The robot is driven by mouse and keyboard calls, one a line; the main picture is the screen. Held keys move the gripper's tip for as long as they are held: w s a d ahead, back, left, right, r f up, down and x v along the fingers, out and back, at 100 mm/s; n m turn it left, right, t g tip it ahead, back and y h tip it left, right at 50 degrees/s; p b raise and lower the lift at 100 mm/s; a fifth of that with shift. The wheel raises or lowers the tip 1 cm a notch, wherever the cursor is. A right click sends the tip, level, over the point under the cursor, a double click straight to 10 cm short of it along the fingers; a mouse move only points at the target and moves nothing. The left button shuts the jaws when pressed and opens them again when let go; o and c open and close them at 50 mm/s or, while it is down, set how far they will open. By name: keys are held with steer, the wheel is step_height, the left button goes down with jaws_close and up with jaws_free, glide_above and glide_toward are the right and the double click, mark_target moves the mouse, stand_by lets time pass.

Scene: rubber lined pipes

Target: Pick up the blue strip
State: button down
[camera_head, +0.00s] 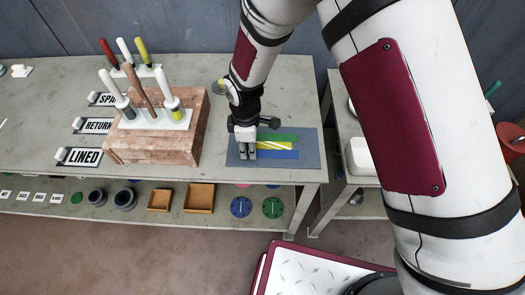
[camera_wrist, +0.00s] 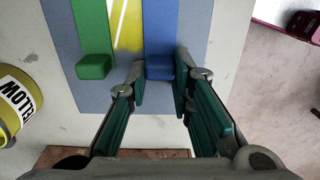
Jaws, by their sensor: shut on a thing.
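The blue strip (camera_head: 280,154) lies along the front side of a grey mat (camera_head: 311,145) on the table. Its block-like end (camera_wrist: 160,70) shows in the wrist view between the fingertips. My gripper (camera_head: 247,152) is low at the left end of the strips, pointing down. In the wrist view my gripper (camera_wrist: 161,78) is shut on the blue strip's end, one finger on each side. The strip still appears to lie on the mat; any small lift cannot be told.
A yellow strip (camera_head: 276,146) and a green strip (camera_head: 283,137) lie beside the blue one. A brick-coloured block (camera_head: 150,150) with a tube rack stands to the left. A yellow container (camera_wrist: 14,105) is at the wrist view's left. The table's front edge is close.

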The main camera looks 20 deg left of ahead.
steer(key=shift+r, duration=0.85)
step_height(320, 180, up, 2)
steer(key=shift+w+r+b, duration=0.1)
steer(key=shift+b, duration=0.45)
steer(key=s+d+r+b, duration=0.1)
steer(key=s+d, duration=0.8)
steer(key=s, duration=0.4)
steer(key=shift+s, duration=0.2)
steer(key=shift+w, duration=0.1)
